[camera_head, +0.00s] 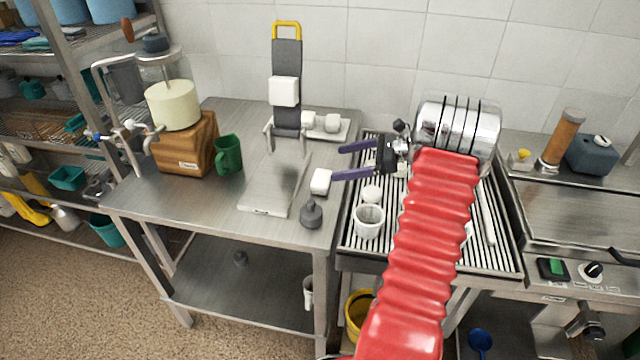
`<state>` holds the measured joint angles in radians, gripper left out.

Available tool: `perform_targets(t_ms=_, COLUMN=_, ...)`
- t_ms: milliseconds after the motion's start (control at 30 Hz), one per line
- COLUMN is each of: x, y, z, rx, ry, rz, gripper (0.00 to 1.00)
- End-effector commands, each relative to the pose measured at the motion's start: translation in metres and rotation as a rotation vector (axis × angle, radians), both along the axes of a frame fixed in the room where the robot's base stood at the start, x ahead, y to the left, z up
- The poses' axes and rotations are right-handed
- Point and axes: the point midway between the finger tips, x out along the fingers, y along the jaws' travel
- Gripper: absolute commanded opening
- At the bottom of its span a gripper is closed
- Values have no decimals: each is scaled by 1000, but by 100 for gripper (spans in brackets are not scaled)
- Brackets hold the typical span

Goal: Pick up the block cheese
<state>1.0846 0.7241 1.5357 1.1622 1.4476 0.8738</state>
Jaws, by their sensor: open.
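My gripper (337,162) is open and empty, with its two purple fingers pointing left near the right edge of the steel table. A small white block (320,182), which looks like the block cheese, lies on the table just left of the lower fingertip. Whether the fingertip touches it I cannot tell. The block is not between the fingers. Other pale pieces (332,122) lie on a white tray (344,135) behind, so which one is the cheese is not certain.
A dark weight-like object (311,214) stands in front of the block. A slicer-like stand (287,85) with a flat steel plate (268,199) is to the left, beside a green mug (228,154). A white cup (368,221) stands on the ribbed drainer (352,246).

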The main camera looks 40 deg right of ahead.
Motion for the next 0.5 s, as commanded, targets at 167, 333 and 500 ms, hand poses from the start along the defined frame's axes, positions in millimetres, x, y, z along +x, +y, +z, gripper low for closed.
perform_targets(t_ms=167, x=0, y=0, z=-29, rx=2, ry=1, rz=0, gripper=92)
perform_targets(t_ms=333, x=0, y=0, z=-55, rx=3, ry=2, rz=0, gripper=92)
perform_targets(t_ms=500, x=16, y=13, z=-61, rx=0, ry=0, rz=3, gripper=92)
